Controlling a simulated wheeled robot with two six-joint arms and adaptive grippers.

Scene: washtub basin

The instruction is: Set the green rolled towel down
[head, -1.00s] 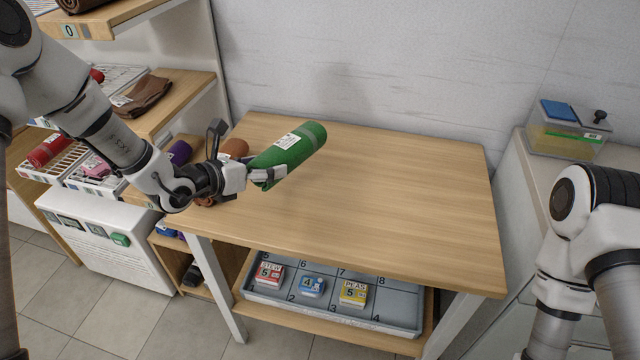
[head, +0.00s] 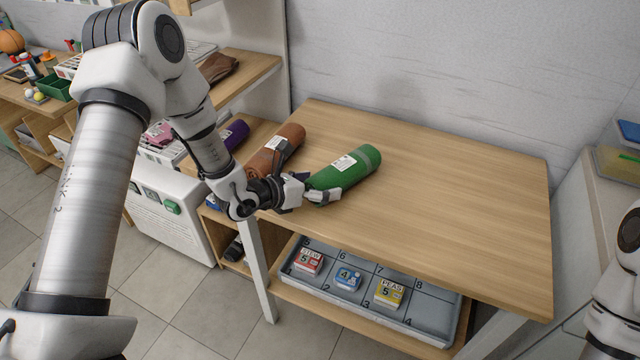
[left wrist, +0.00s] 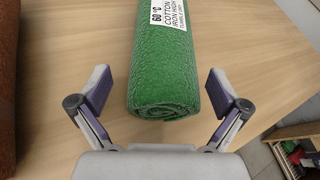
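The green rolled towel (head: 346,172) lies on the wooden table top (head: 450,210), with a white label on it. In the left wrist view the green roll (left wrist: 166,70) points its near end at my left gripper (left wrist: 162,95). The two fingers stand apart on either side of that end, with a gap on both sides. In the head view my left gripper (head: 322,193) is at the towel's near left end. My right gripper is out of view; only part of my right arm shows at the right edge.
A brown rolled towel (head: 276,150) lies left of the green one. A grey tray (head: 420,318) with several small boxes sits on the shelf below. The table's right part is clear. A yellowish container (head: 618,162) stands at the far right.

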